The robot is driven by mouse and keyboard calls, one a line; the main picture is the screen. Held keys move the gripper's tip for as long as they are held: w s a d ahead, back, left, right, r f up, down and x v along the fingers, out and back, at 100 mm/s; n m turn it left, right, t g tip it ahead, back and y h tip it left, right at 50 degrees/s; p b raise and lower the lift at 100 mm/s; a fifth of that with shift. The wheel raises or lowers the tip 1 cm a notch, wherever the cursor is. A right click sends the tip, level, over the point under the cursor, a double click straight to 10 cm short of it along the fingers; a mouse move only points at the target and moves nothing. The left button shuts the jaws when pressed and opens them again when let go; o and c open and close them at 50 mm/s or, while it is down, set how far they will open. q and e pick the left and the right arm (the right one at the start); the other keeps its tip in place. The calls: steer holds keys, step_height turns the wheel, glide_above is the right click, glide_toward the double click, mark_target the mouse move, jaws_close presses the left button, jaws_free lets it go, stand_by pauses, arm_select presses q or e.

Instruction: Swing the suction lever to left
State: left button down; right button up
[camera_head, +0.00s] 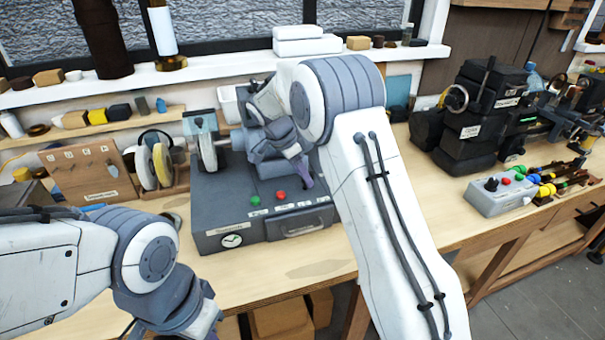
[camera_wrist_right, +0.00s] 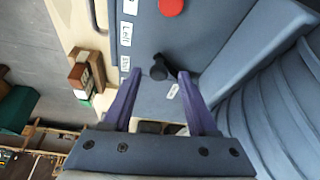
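The suction lever (camera_wrist_right: 158,70) is a small black knob on a short stem on the front of the dark grey machine (camera_head: 215,205). It sits between the two purple fingertips of my right gripper (camera_wrist_right: 154,76), with a gap showing on at least one side. A white label reading "Left" (camera_wrist_right: 125,33) is near it, with other labels around. In the head view my right gripper (camera_head: 304,172) reaches down over the machine's right part, and my arm hides the lever. My left gripper (camera_head: 205,322) is at the bottom edge, mostly cut off.
A green button (camera_head: 255,200) and a red button (camera_head: 280,195) are on the machine's top. A grey control box (camera_head: 500,195) and black machines (camera_head: 470,120) stand to the right. The bench front (camera_head: 310,265) is clear.

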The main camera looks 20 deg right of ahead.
steer(key=b+v, duration=0.1)
steer(key=v, duration=0.9)
steer(key=shift+r, duration=0.2)
steer(key=s+a+n+y, duration=0.3)
steer(key=s+a+n, duration=0.8)
steer(key=s, duration=0.5)
steer(key=s+f+n+y, duration=0.1)
steer(key=s+f+n, duration=0.2)
steer(key=s+n, duration=0.3)
steer(key=s+a+f+n+y, duration=0.1)
steer(key=s+f+n, duration=0.3)
steer(key=s, duration=1.1)
steer(key=n, duration=0.2)
steer(key=shift+a+n+g+y, duration=0.3)
steer(key=shift+a+g, duration=0.05)
steer(key=shift+g, duration=0.05)
